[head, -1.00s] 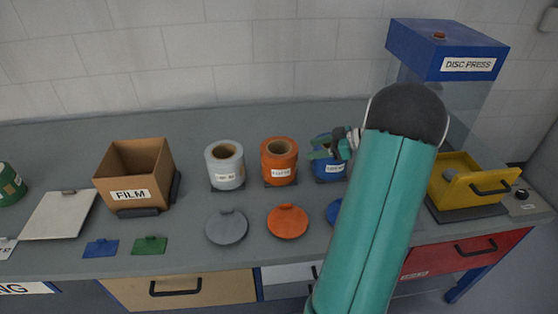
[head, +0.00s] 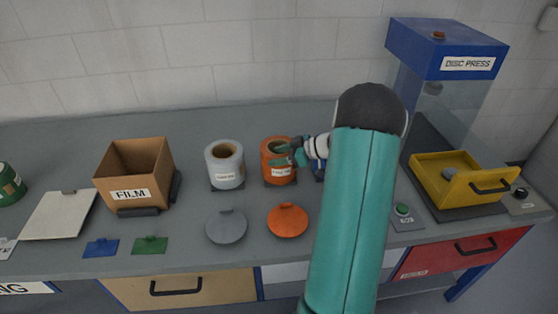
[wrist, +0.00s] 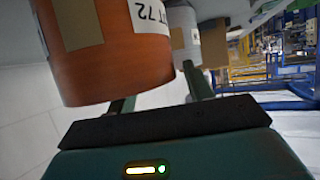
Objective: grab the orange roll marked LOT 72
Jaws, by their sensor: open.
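The orange roll (head: 268,174) stands upright on its pad, middle right of the bench, with a white label on its front. In the wrist view the orange roll (wrist: 82,62) fills the upper left, and its label (wrist: 150,17) reads partly as "T 72". My gripper (head: 282,155) is open, with its teal fingers at the right side of the orange roll, overlapping it in the head view. In the wrist view one finger runs behind the roll's edge and the other shows to its right. I cannot tell whether either finger touches it.
A grey-white roll (head: 225,166) stands just left of the orange one. The blue roll to the right is mostly hidden by my arm. Lids (head: 287,221) lie in front. A film box (head: 117,196) stands left; a yellow tray (head: 438,194) and disc press (head: 447,42) stand right.

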